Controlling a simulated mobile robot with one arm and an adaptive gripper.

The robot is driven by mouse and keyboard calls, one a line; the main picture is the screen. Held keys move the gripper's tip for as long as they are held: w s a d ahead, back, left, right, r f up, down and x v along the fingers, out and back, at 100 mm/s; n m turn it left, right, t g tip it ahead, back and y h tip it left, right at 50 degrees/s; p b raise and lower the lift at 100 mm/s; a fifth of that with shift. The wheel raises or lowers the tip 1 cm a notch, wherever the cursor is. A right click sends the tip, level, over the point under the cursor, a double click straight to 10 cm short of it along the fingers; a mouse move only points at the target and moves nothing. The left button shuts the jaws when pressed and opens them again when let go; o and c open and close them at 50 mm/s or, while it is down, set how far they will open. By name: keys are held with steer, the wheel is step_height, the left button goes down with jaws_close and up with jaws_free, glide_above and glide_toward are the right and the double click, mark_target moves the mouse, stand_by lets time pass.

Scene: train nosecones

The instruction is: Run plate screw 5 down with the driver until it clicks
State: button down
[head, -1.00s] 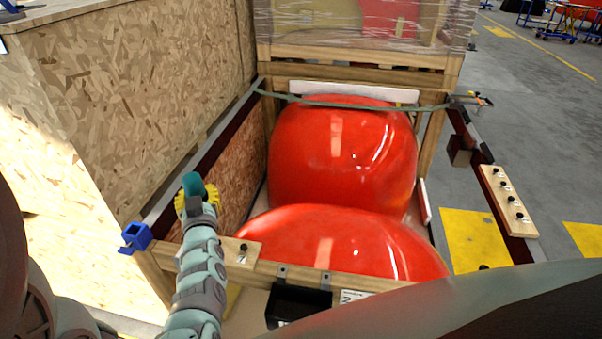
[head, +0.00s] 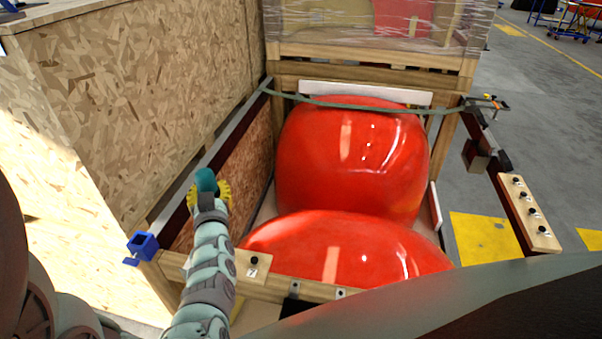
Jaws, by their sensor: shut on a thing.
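My gripper (head: 209,193), with yellow fingers at the end of my teal and grey arm, is shut on a teal driver (head: 206,179). The driver is above the crate's left rail, and its tip is hidden. A short wooden plate (head: 244,269) on the front rail, right of my arm, carries a dark screw (head: 253,260). A longer wooden plate (head: 541,236) on the right rail carries several black-headed screws (head: 527,211). I cannot tell which is screw 5. The driver appears apart from both plates.
Two red nosecones (head: 352,165) fill the crate, with a green strap (head: 370,106) across the back. A blue corner bracket (head: 143,245) stands at the front left. A tall chipboard crate (head: 120,100) blocks the left. Open floor (head: 555,120) lies right.

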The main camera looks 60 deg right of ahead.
steer(key=shift+w+f+b, duration=0.1)
steer(key=shift+f+b, duration=2.5)
steer(key=shift+f, duration=0.1)
steer(key=shift+f+b, duration=1.05)
steer(key=shift+f, duration=0.15)
stand_by(0.5)
